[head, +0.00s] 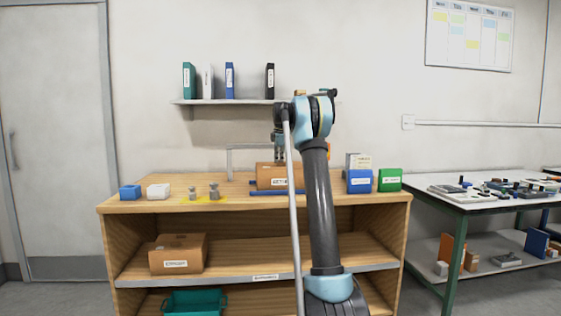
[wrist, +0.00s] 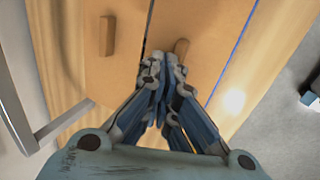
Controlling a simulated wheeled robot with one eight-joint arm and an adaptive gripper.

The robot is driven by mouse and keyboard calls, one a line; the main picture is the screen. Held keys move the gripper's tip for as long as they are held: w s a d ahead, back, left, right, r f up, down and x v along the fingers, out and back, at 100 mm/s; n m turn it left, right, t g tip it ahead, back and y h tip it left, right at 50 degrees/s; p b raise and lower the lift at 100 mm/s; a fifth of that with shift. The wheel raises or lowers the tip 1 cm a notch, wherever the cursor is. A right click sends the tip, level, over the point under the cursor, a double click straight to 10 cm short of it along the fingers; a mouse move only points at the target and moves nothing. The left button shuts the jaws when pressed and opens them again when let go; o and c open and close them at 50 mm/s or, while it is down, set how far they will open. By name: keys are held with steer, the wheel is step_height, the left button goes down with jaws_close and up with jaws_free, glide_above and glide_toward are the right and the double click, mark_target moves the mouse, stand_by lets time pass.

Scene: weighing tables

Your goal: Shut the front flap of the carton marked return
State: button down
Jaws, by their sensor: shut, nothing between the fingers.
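The brown carton (head: 265,170) stands on the wooden table top, its white front label partly hidden by my arm. In the wrist view two brown panels of the carton (wrist: 205,25) lie side by side with a thin dark seam between them. The left panel has a small wooden tab (wrist: 107,36); the right panel has another tab (wrist: 182,47). My gripper (wrist: 163,62) is shut and empty, its fingertips close to the right tab; I cannot tell whether they touch. In the head view my gripper (head: 279,158) is just above the carton.
A blue strip (head: 270,194) runs along the carton's front. A grey frame (head: 229,160) stands behind. Small weights (head: 214,191), a blue box (head: 130,192) and a white box (head: 158,190) are at left; blue (head: 360,181) and green boxes (head: 389,180) at right. Another carton (head: 178,254) sits below.

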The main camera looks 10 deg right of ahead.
steer(key=shift+r, duration=0.1)
stand_by(0.6)
step_height(320, 180, up, 15)
stand_by(1.1)
steer(key=s+f+m, duration=0.3)
steer(key=s, duration=0.9)
steer(key=s+f+m+g, duration=0.1)
steer(key=s+f+m, duration=0.3)
steer(key=s, duration=0.8)
steer(key=s+f+m, duration=0.3)
steer(key=s, duration=1)
steer(key=s+f+m+g, duration=0.1)
steer(key=s+f+m, duration=0.6)
steer(key=s+f, duration=2.5)
steer(key=shift+s+d+f+m, duration=0.15)
steer(key=shift+d+f+m, duration=0.25)
steer(key=shift+f, duration=0.25)
